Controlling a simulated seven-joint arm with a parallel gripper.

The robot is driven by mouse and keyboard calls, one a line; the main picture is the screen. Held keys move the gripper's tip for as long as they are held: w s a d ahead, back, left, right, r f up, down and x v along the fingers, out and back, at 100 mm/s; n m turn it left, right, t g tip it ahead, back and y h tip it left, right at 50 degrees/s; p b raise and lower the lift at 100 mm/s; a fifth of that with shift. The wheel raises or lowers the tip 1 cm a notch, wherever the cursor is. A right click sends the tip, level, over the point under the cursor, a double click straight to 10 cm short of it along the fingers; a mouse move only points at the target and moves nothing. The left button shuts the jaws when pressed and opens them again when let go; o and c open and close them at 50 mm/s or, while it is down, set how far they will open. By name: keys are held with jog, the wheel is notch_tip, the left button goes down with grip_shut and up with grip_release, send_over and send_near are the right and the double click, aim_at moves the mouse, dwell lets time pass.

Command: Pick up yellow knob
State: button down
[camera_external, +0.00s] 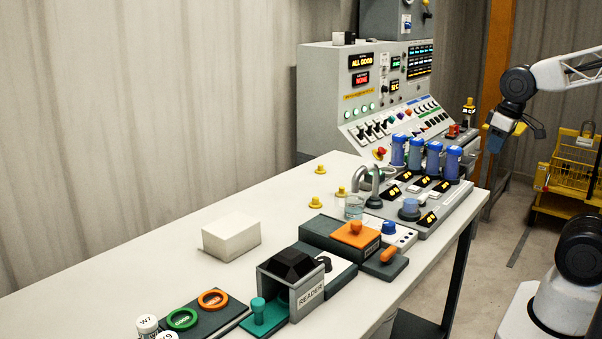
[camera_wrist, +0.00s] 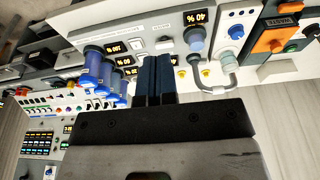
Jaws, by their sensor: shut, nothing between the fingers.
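Three small yellow knobs stand apart on the white table in the external view: a far one (camera_external: 320,169), a middle one (camera_external: 340,191) and a near one (camera_external: 315,202). I cannot tell which one the task means. My gripper (camera_external: 495,143) is shut and empty, high at the right, well away from the knobs and beyond the table's right edge.
Blue cylinders (camera_external: 433,158) stand in a row on the tank unit near the control console (camera_external: 340,85). A curved grey pipe (camera_external: 367,173) rises beside the knobs. A white block (camera_external: 231,237) and the reader (camera_external: 306,291) are nearer. The table's left side is clear.

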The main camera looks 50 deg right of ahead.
dwell(0.3)
jog(key=c, duration=0.9)
grip_release()
jog(key=shift+w, duration=0.1)
jog(key=w+f+n+g, duration=0.15)
jog(key=w+n, duration=0.35)
jog(key=w, duration=0.6)
jog(key=w+a+f+n, duration=0.1)
jog(key=w+f+n, duration=0.25)
jog(key=w, duration=0.85)
jog(key=w+f+n, duration=0.1)
jog(key=w+n, duration=0.5)
jog(key=w, duration=0.5)
jog(key=w+f+n, duration=0.1)
jog(key=w+f, duration=0.2)
jog(key=w, duration=0.1)
jog(key=w+f+n, duration=0.2)
jog(key=w+f, duration=0.2)
jog(key=w+a+f+n+g, duration=0.1)
jog(key=w+f+n, duration=0.1)
jog(key=w+f, duration=0.1)
jog(key=shift+w+f, duration=0.2)
jog(key=shift+w, duration=0.55)
jog(key=shift+w+a+f+n, duration=0.1)
jog(key=shift+w+f+n, duration=0.1)
jog(key=shift+w+n, duration=0.15)
jog(key=shift+s+f, duration=0.1)
